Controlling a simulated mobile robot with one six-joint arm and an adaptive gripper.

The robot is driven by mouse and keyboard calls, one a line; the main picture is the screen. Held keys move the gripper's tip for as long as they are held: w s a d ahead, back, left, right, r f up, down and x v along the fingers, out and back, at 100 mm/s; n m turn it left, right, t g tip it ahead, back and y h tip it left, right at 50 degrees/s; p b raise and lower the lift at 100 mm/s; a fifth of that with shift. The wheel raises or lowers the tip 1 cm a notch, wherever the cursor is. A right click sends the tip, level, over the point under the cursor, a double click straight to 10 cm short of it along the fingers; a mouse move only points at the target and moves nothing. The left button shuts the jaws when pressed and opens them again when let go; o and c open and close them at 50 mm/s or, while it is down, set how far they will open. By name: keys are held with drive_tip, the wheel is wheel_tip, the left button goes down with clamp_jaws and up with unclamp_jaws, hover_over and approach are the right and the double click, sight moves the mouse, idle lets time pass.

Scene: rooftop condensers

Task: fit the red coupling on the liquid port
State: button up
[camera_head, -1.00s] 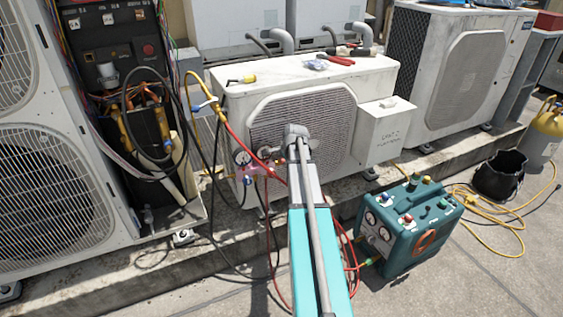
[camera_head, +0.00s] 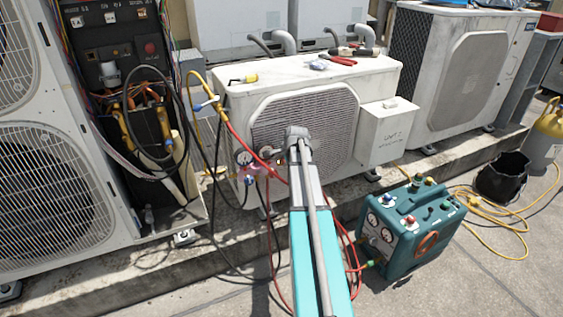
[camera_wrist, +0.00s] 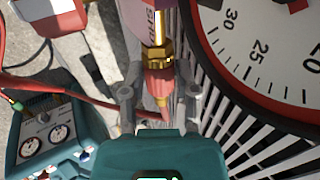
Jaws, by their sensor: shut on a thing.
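My gripper (camera_wrist: 162,100) is shut on the red coupling (camera_wrist: 160,80), one grey finger on each side of it. The coupling has a brass collar at its upper end, against a brass fitting below a pink body with partly readable lettering. I cannot tell whether this fitting is the liquid port or whether the two are joined. A red hose (camera_wrist: 70,95) runs in from the left near the coupling. In the head view my gripper (camera_head: 267,152) is in front of the middle condenser (camera_head: 225,110), close to the gauges; the coupling and port are too small to make out there.
A large gauge (camera_wrist: 262,50) is close on the right in the wrist view. Red, yellow and black hoses hang left of my arm. A teal recovery machine (camera_head: 410,235) stands on the ground to the right, with a black bucket (camera_head: 503,178) beyond it.

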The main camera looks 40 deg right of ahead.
drive_tip(key=shift+w, duration=0.2)
clamp_jaws()
drive_tip(key=shift+s+d, duration=0.2)
drive_tip(key=shift+d, duration=0.6)
drive_tip(key=shift+s+d, duration=0.15)
drive_tip(key=shift+d, duration=0.15)
drive_tip(key=shift+s+d, duration=0.2)
drive_tip(key=shift+d, duration=0.45)
drive_tip(key=shift+s+d, duration=0.15)
drive_tip(key=shift+d, duration=0.5)
